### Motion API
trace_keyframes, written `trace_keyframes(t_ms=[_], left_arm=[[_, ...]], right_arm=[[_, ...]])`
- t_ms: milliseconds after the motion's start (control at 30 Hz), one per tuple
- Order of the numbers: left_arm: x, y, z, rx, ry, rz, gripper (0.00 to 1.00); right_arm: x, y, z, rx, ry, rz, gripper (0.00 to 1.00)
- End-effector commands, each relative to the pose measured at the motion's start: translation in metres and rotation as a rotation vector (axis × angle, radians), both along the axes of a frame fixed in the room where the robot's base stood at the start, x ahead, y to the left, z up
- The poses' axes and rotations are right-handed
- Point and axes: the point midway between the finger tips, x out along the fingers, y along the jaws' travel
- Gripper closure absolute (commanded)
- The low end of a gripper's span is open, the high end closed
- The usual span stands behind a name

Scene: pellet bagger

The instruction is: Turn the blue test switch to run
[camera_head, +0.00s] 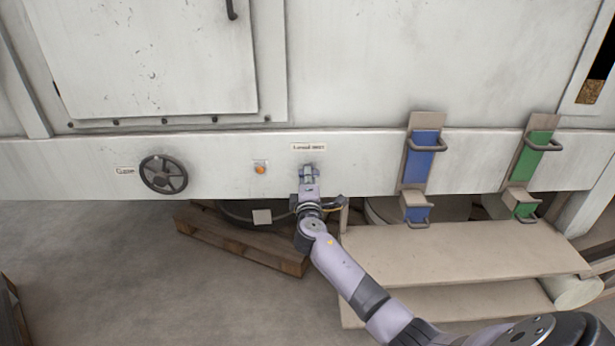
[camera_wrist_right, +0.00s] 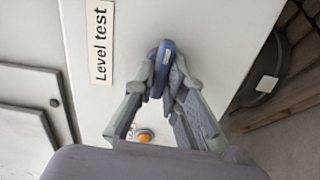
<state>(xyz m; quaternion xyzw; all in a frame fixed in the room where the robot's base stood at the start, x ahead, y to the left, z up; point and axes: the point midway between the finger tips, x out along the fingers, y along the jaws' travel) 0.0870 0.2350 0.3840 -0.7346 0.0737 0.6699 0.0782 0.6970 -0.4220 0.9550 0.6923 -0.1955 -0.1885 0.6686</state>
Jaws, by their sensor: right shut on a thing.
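The blue test switch (camera_wrist_right: 161,68) is a small rounded blue knob on the white panel, beside the "Level test" label (camera_wrist_right: 101,42) in the right wrist view. My right gripper (camera_wrist_right: 163,82) is shut on the knob, with a finger on each side of it. In the head view my right gripper (camera_head: 308,172) reaches up to the panel just below the label (camera_head: 309,147) and hides most of the switch. I cannot read any run mark near the knob. My left gripper is in neither view.
An orange button (camera_head: 261,169) and a dark handwheel (camera_head: 163,174) are left of my right gripper on the panel. Blue (camera_head: 419,160) and green (camera_head: 536,160) handled plates are at right, above a beige bench (camera_head: 450,255). A wooden pallet (camera_head: 240,248) lies below.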

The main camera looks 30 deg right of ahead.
Motion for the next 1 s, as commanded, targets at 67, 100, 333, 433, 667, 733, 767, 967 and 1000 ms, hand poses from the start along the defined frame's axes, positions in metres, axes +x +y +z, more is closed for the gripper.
trace_keyframes(t_ms=[67,100,333,433,667,733,767,967,1000], left_arm=[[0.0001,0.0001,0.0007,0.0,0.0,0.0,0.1],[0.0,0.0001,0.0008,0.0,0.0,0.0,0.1],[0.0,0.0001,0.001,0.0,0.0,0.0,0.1],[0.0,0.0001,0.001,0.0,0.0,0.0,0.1],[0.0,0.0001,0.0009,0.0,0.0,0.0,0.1],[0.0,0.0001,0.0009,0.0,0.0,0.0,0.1],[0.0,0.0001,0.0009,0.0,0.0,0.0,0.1],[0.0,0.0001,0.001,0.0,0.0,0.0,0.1],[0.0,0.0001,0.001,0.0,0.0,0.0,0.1]], right_arm=[[-0.0002,0.0003,-0.0012,-0.017,0.013,0.0,1.0],[-0.0002,0.0002,-0.0013,-0.025,0.017,0.0,1.0],[-0.0002,0.0002,-0.0018,-0.044,0.029,0.0,1.0],[-0.0002,0.0002,-0.002,-0.046,0.03,0.0,1.0],[-0.0003,0.0003,-0.0021,-0.046,0.03,0.0,0.87],[-0.0002,0.0002,-0.002,-0.045,0.03,0.0,0.82],[-0.0002,0.0002,-0.0019,-0.045,0.03,0.0,0.8],[-0.0001,0.0001,-0.0011,-0.043,0.028,0.0,0.68],[0.0,0.0002,-0.001,-0.043,0.028,0.0,0.68]])
